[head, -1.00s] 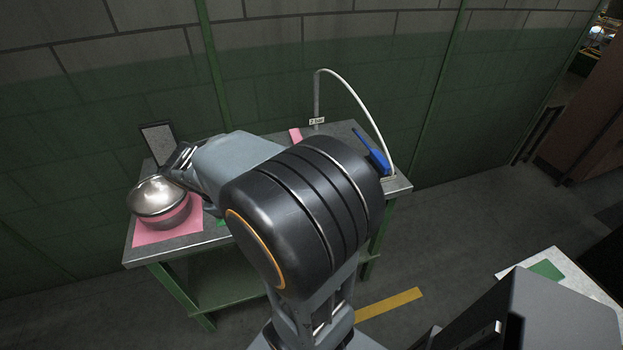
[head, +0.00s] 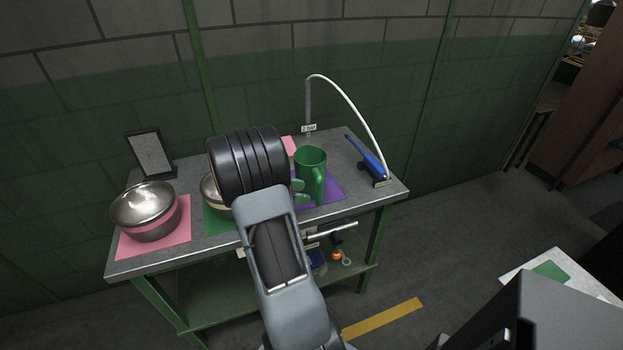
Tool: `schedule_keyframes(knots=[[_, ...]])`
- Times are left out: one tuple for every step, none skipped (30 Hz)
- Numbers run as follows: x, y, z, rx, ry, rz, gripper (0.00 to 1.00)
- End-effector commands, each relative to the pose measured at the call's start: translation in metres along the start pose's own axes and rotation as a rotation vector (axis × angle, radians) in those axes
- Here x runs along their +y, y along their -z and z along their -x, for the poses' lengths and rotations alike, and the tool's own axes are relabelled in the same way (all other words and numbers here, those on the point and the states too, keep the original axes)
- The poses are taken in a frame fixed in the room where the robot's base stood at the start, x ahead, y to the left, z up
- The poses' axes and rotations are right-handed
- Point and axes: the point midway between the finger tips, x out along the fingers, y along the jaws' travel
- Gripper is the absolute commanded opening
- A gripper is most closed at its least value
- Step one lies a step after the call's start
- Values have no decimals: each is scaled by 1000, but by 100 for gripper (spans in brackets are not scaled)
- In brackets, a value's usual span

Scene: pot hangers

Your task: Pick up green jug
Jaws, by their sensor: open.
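The green jug (head: 311,160) stands upright on a purple mat (head: 328,190) towards the right of the metal table, its handle turned towards me. My gripper (head: 299,192) is mostly hidden behind my arm. Its fingertips show just left of the jug's handle, low against the jug's near side. The jaws are open, and I cannot tell whether they touch the jug.
A metal bowl (head: 146,208) sits on a pink mat (head: 180,223) at the left. Another bowl (head: 209,188) on a green mat (head: 217,221) is partly behind my arm. A dark-framed panel (head: 151,154) stands behind. A blue tool (head: 368,156) and curved white hose (head: 361,110) are at right.

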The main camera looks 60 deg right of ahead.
Motion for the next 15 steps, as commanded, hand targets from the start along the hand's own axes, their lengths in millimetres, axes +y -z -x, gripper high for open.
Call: schedule_keyframes(knots=[[0,0,-5,0,2,0,53],[0,0,-7,0,2,0,53],[0,0,-9,1,2,-1,53],[0,0,-10,1,2,-1,53],[0,0,-11,1,1,-1,53],[-1,0,-13,1,1,-1,53],[-1,0,-14,1,1,-1,53],[-1,0,-17,1,1,-1,53],[-2,0,-22,1,2,-1,53],[-2,0,-26,1,4,-1,53],[-3,1,-30,1,5,-1,53],[-3,1,-36,1,3,0,53],[-4,1,-40,1,4,0,53],[-4,1,-44,1,4,-1,53],[-4,1,-49,1,3,-1,53]])
